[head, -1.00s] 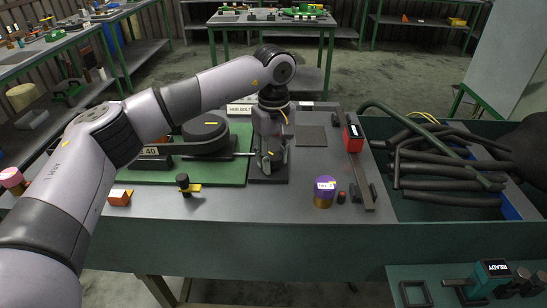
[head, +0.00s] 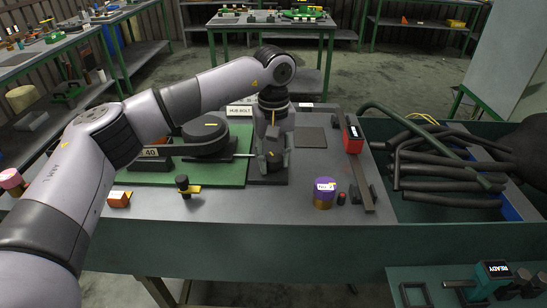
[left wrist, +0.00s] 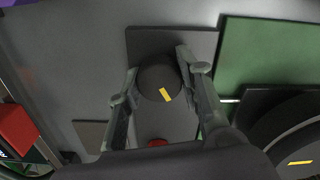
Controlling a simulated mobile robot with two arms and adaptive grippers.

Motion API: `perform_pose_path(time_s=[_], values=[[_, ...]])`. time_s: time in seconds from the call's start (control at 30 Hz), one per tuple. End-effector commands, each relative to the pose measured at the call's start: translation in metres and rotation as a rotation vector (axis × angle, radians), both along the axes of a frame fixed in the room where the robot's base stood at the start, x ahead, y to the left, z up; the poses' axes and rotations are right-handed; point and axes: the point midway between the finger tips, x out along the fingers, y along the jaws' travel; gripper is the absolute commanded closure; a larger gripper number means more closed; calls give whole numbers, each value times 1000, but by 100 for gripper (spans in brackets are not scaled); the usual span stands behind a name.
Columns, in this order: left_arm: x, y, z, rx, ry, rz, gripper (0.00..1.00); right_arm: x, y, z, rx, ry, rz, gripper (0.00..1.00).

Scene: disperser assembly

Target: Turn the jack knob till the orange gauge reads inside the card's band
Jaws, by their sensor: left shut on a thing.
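The jack knob (left wrist: 156,82) is a dark round cap with a yellow mark, seen from above in the left wrist view. My left gripper (left wrist: 160,77) is shut on it, a finger on each side. In the head view my left gripper (head: 270,163) points down beside the green board (head: 230,170) and mostly hides the knob. A card reading 40 (head: 151,152) stands on the green board's left part. I cannot make out the orange gauge's reading. My right gripper is not in view.
A large dark disc (head: 205,143) with a yellow mark lies on the green board. A purple-topped cylinder (head: 324,196), a red box (head: 352,139), an orange block (head: 118,199) and a black knob (head: 183,184) stand on the bench. Black tubes (head: 450,170) fill the right tray.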

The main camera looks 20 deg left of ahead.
Motion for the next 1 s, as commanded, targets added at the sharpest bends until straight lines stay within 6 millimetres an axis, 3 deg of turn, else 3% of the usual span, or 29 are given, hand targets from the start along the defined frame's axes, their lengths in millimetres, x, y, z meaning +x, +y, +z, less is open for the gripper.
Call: perform_pose_path(time_s=[0.1, 0.13, 0.4, 0.77, 1.0], values=[[2, 0, 3, -2, -8, 2, 94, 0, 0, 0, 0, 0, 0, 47], [2, 0, 3, -2, -8, 3, 64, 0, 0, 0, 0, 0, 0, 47], [1, 0, 1, -1, -3, 2, 46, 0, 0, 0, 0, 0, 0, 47], [1, 0, 4, 0, -2, 2, 46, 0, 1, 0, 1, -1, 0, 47], [1, 0, 44, -1, -6, 2, 46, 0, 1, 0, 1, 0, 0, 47]])
